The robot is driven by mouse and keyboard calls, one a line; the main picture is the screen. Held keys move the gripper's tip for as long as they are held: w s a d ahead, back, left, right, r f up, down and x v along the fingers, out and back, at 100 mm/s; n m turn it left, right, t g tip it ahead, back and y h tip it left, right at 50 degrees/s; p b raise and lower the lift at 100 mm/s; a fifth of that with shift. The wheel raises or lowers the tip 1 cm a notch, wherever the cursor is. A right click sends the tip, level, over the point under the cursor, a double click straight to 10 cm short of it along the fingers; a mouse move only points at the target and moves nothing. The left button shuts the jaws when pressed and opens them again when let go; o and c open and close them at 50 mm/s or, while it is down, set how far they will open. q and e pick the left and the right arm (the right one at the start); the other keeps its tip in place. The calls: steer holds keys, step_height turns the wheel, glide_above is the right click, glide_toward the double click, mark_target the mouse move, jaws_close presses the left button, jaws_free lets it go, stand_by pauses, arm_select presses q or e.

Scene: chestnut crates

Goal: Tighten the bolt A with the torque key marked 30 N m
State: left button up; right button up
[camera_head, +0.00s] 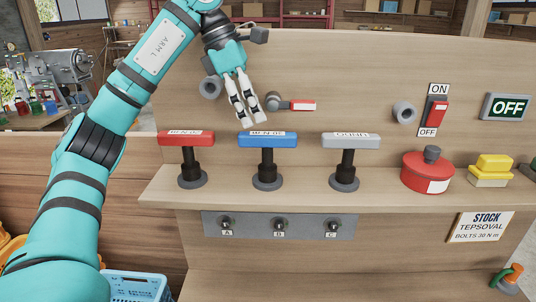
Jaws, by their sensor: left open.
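Three T-handled keys stand upright in a row on the wooden shelf: a red key (186,139), a blue key (267,141) and a grey key (350,142). Their labels appear upside down and I cannot read the numbers surely. Below, a grey plate (305,228) on the front face carries bolt A (226,222) at left, bolt B (279,223) in the middle and bolt C (332,225) at right. My left gripper (250,117) is open and empty, pointing down just above and behind the blue key's handle. My right gripper is out of view.
A red-handled valve (301,105) is on the back panel close beside my left gripper. A red pot (427,174) and a yellow block (490,168) stand right on the shelf. A sign (480,227) reads "BOLTS 30 N m". A red switch (437,111) and "OFF" display (507,106) are at right.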

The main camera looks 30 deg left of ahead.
mark_target(263, 133)
arm_select(q)
steer(key=x, duration=0.3)
steer(key=p+x, duration=0.2)
steer(key=x, duration=0.2)
steer(key=shift+s+d+f, duration=0.1)
steer(key=shift+s+f, duration=0.05)
steer(key=shift+f, duration=0.05)
steer(key=shift+d+f, duration=0.1)
steer(key=shift+f, duration=0.1)
steer(key=shift+c, duration=0.7)
jaws_close()
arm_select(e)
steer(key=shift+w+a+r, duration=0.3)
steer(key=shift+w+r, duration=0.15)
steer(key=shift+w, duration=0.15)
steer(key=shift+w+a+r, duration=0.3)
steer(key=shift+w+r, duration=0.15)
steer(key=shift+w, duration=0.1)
